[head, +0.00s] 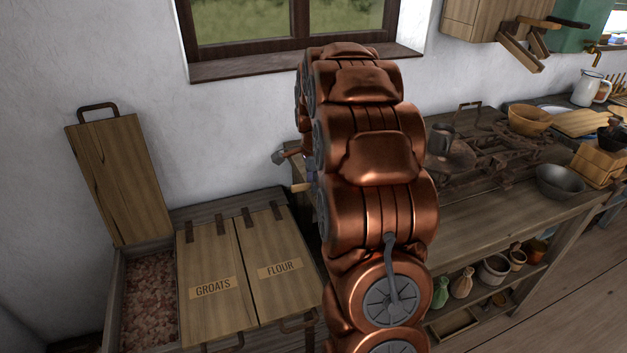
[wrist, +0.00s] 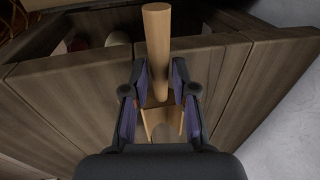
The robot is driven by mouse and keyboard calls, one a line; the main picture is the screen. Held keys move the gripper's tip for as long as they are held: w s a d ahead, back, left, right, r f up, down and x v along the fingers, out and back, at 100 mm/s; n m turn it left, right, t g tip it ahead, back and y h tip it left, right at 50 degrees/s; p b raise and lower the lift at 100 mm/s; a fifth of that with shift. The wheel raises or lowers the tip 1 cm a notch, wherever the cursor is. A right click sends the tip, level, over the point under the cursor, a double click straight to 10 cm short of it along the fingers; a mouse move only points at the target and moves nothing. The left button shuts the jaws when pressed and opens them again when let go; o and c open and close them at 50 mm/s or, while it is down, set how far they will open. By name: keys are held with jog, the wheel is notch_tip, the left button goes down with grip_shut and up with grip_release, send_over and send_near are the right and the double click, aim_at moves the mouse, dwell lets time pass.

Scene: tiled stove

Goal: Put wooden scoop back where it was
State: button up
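The wooden scoop shows in the wrist view, its round pale handle (wrist: 157,45) running between the two fingers of my gripper (wrist: 160,86) and its wider end (wrist: 161,122) below them. The fingers appear closed on the handle from both sides. In the head view my gripper (head: 288,154) is mostly hidden behind my copper arm, left of the worktop. A short piece of pale wood, likely the scoop's handle (head: 301,187), shows beside the arm. The scoop's full shape is hidden there.
A wooden chest has two shut lids marked GROATS (head: 208,275) and FLOUR (head: 275,262). Its left compartment, holding pinkish grain (head: 149,300), stands open with its lid (head: 118,180) raised against the wall. The worktop (head: 480,225) at right carries a metal bowl (head: 559,182) and other kitchenware.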

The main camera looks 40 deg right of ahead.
jog(key=shift+o, duration=1.1)
jog(key=shift+r, duration=0.6)
notch_tip(320, 180, up, 11)
jog(key=s+a, duration=0.1)
jog(key=s, duration=0.1)
jog(key=shift+b, duration=0.3)
